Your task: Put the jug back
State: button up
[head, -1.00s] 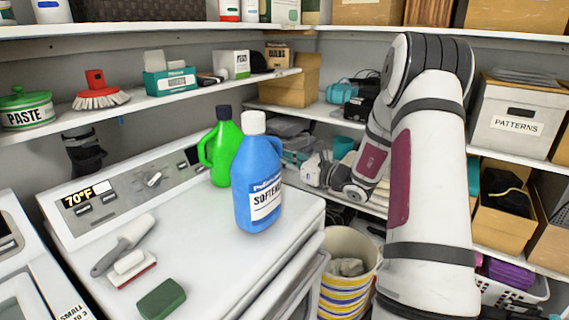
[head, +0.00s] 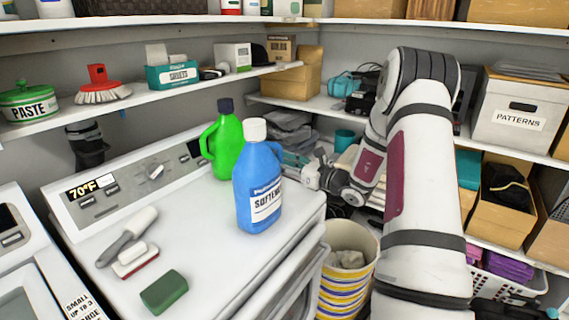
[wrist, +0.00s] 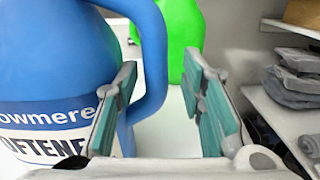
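A blue softener jug (head: 257,190) with a white cap stands upright on the white washer top, near its right edge. In the wrist view the blue jug (wrist: 50,75) fills the left side. A green jug (head: 225,150) with a dark cap stands upright behind it; its lower part (wrist: 183,35) shows in the wrist view. My gripper (head: 290,160) is just right of the blue jug, partly hidden behind it. In the wrist view my gripper (wrist: 160,105) is open, its teal-padded fingers apart, with the blue jug's handle between them in the picture; contact is not clear.
A scrub brush (head: 128,236), a red-and-white brush (head: 134,260) and a green sponge (head: 164,292) lie on the washer (head: 210,250). A striped bin (head: 345,285) stands right of it. The left wall shelf (head: 140,108) has some free room between its items.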

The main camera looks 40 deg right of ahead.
jog(key=shift+a+r, duration=0.1)
jog(key=v, duration=1.1)
jog(key=s+a+r+n+g+y, duration=0.25)
jog(key=a+n+g, duration=0.2)
jog(key=a, duration=0.45)
jog(key=s+a+r+n+g+y, duration=0.1)
jog(key=s+a+r+n+g, duration=0.25)
jog(key=a+n, duration=0.4)
jog(key=s+a+r+n+g+y, duration=0.15)
jog(key=a+n+g, duration=0.25)
jog(key=a, duration=0.6)
jog(key=s+a+r+n+g+h, duration=0.1)
jog(key=s+a+n+g+h, duration=0.25)
jog(key=s+a+n, duration=0.4)
jog(key=s+d+r+n+t+h, duration=0.1)
jog(key=s+d+n+h, duration=0.1)
jog(key=s+n+h, duration=0.1)
jog(key=s+d+r+n+t+h, duration=0.2)
jog(key=s+d+n+h, duration=0.1)
jog(key=s+n, duration=0.3)
jog(key=shift+s+r+h+b, duration=0.35)
jog(key=shift+s+h+b, duration=0.1)
jog(key=shift+h, duration=0.1)
jog(key=shift+t, duration=0.25)
